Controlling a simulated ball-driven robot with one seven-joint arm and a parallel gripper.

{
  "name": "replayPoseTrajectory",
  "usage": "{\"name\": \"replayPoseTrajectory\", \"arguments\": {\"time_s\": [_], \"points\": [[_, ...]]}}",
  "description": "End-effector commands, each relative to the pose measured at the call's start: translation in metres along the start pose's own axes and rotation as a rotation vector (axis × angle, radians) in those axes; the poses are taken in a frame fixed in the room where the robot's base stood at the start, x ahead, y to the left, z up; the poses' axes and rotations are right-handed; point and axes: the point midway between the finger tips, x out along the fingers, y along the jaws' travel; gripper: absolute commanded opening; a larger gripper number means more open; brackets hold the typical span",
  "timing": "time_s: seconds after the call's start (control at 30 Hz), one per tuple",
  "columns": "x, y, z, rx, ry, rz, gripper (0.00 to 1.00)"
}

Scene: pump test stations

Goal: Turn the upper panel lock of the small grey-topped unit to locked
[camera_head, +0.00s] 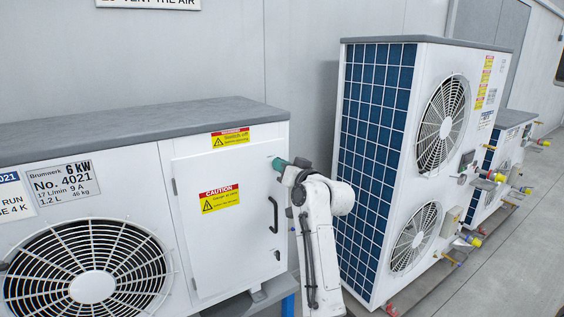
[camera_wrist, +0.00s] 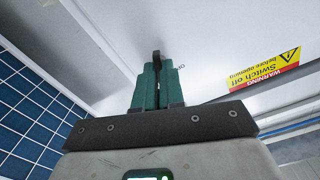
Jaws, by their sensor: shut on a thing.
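The small grey-topped unit (camera_head: 230,245) stands at the left, with a white side panel that has a black handle (camera_head: 273,214). My gripper (camera_head: 277,163) reaches the upper right corner of this panel, and my arm comes in from the right. In the wrist view, the teal fingers of my gripper (camera_wrist: 157,72) are closed on the dark upper panel lock (camera_wrist: 156,55). Only the lock's tip shows between and beyond the fingers. A small mark is on the panel just right of it. I cannot tell the lock's angle. In the head view my gripper hides the lock.
A tall white unit (camera_head: 388,180) with a blue grille and two fans stands close to the right of my arm. A smaller unit (camera_head: 510,150) with pipe fittings is beyond it. A yellow warning label (camera_wrist: 263,68) is beside the lock. Open floor (camera_head: 520,265) lies at the right.

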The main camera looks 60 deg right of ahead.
Motion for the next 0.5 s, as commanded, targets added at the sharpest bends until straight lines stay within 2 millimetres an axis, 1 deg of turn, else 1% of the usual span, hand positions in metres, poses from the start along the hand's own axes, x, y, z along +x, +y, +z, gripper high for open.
{"name": "replayPoseTrajectory", "arguments": {"time_s": [0.03, 0.5], "points": [[0.0001, -0.0014, -0.0031, 0.044, -0.001, 0.000, 0.00], [0.0002, -0.0001, -0.0028, 0.493, -0.001, -0.001, 0.00]]}}
